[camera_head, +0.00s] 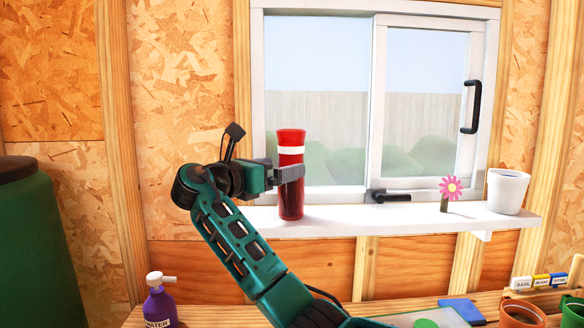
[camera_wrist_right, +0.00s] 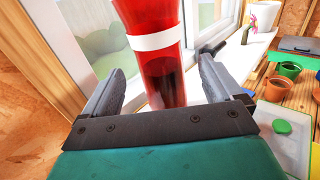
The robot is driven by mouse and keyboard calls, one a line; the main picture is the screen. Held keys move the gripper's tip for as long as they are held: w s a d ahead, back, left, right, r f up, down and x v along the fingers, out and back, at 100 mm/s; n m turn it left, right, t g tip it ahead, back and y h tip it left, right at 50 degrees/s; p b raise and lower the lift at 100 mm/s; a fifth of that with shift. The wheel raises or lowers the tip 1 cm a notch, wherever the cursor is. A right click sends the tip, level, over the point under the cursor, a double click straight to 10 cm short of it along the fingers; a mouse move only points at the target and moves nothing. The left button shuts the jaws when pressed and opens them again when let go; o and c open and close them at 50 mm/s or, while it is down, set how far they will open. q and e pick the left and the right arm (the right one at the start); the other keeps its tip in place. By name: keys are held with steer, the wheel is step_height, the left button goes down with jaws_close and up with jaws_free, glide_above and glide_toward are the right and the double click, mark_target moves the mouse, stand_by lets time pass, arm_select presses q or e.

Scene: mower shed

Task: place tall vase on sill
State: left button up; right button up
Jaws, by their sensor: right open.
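The tall vase (camera_head: 290,197) is red with a white band near its top. It stands upright on the left part of the white sill (camera_head: 380,222), in front of the window. My right gripper (camera_head: 289,173) is at the vase's mid-height, coming from the left in the head view. In the wrist view the vase (camera_wrist_right: 162,75) stands between the two fingers of the right gripper (camera_wrist_right: 165,85), with gaps beside it, so the jaws are open around it. The vase's base is partly hidden in the wrist view. My left gripper is not in view.
A pink flower (camera_head: 451,188) in a small holder and a white pot (camera_head: 507,191) stand further right on the sill. Below, the bench holds a purple bottle (camera_head: 160,302) and terracotta pots (camera_head: 522,314).

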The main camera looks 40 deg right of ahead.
steer(key=a, duration=0.6)
steer(key=shift+s, duration=0.3)
